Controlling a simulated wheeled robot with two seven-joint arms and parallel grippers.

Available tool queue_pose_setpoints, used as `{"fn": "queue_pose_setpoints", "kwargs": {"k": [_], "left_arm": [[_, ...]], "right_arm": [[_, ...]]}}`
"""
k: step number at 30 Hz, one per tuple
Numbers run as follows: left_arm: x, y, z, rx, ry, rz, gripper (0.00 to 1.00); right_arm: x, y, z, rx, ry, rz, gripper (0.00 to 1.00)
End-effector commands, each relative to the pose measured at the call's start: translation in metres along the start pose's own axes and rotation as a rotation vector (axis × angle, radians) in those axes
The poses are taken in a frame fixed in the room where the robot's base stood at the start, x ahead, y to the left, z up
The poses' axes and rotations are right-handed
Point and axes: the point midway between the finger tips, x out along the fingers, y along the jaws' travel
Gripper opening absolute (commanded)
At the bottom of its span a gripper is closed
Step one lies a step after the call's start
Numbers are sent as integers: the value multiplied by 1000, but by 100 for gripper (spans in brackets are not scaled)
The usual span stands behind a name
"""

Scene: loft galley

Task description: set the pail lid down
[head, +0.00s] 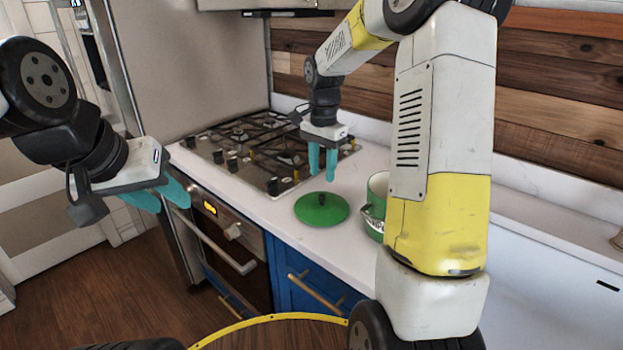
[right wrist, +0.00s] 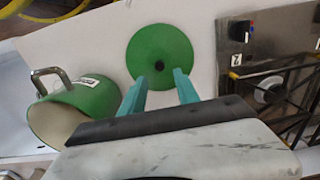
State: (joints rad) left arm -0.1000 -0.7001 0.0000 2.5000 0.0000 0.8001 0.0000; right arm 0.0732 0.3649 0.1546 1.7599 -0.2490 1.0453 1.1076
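The green pail lid (head: 308,214), a round disc with a dark knob, appears to lie flat on the white counter in front of the cooktop. My right gripper (head: 322,178) is above and just behind the knob, fingers pointing down, open and empty. In the right wrist view the lid (right wrist: 150,45) is beyond the fingertips (right wrist: 159,78), its knob in line with the gap between them. The green pail (head: 376,188) stands right of the lid, partly hidden by my right arm; it also shows in the right wrist view (right wrist: 95,105). My left gripper (head: 160,197) is open and empty, left of the counter.
The gas cooktop (head: 285,180) with black grates lies behind and left of the lid. The oven (head: 225,235) and blue drawers (head: 290,290) are below the counter (head: 345,250). A wood-plank wall (head: 560,90) is at the back. Bare counter surrounds the lid's front.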

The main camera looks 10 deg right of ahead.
Motion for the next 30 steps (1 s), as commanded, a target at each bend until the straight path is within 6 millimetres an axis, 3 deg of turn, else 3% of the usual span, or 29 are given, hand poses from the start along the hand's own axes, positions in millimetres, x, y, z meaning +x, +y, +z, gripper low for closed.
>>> {"fn": "queue_pose_setpoints", "kwargs": {"k": [3, 11, 14, 21, 25, 30], "left_arm": [[0, 0, 0, 0, 0, 0, 36], [0, 0, 0, 0, 0, 0, 36], [0, 0, 0, 0, 0, 0, 36], [0, 0, 0, 0, 0, 0, 36], [0, 0, 0, 0, 0, 0, 36], [0, 0, 0, 0, 0, 0, 36]], "right_arm": [[-19, 0, 0, 1, 1, -2, 38], [-47, 8, 7, -43, 14, -23, 38], [-69, 25, 23, -136, 43, -70, 38], [-117, 92, 83, -472, 169, -225, 38], [-126, 128, 116, -648, 255, -305, 38], [-123, 162, 149, -830, 361, -382, 38]]}}
